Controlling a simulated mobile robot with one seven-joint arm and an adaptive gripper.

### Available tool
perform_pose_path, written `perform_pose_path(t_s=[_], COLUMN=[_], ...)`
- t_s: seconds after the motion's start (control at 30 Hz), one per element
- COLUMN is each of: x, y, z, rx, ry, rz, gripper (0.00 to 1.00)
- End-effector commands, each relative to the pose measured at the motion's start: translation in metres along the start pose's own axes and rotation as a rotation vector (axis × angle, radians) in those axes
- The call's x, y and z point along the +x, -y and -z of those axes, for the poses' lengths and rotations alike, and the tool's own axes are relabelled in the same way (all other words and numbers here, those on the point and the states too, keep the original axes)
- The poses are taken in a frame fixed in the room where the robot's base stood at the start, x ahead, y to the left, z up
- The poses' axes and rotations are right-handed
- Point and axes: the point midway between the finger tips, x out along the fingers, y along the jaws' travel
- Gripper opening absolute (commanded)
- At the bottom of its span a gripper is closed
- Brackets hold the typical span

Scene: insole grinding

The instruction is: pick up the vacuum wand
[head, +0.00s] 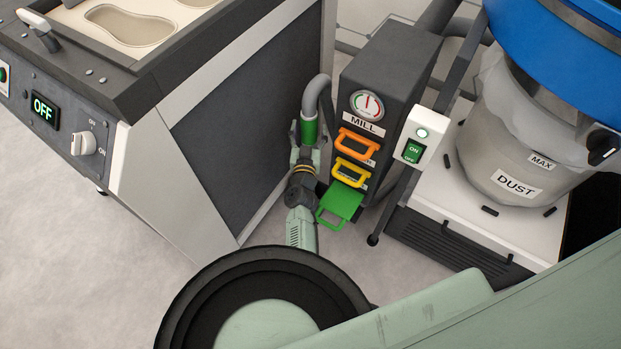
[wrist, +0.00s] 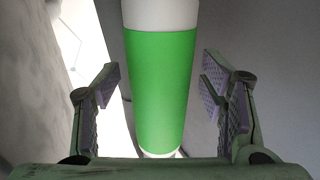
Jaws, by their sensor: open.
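The vacuum wand (head: 309,131) has a green grip band and a grey curved hose above it. It hangs beside the dark MILL unit in the head view. In the wrist view the wand (wrist: 160,85) stands upright, its green band between my two fingers. My gripper (head: 306,147) is at the green band in the head view, and my arm partly hides the wand's lower part. In the wrist view my gripper (wrist: 160,82) is open, with a visible gap between each finger pad and the wand.
The MILL unit (head: 385,75) with orange, yellow and green handles stands close on the right. A grinding bench (head: 225,110) with a dark side panel stands close on the left. A dust collector (head: 510,130) stands farther right. Floor (head: 90,260) at lower left is clear.

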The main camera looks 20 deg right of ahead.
Motion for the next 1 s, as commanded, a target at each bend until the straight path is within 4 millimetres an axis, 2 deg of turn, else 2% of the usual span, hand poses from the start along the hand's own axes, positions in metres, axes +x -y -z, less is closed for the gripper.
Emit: perform_pose_path(t_s=[0.1,0.3,1.0], x=[0.0066,0.0066,0.0064], y=[-0.0004,-0.0005,-0.0003], z=[-0.0003,0.0006,0.0005], rx=[0.0,-0.001,0.0], ry=[-0.001,0.0,0.0], rz=[-0.001,0.0,0.0], gripper=[0.65,0.64,0.17])
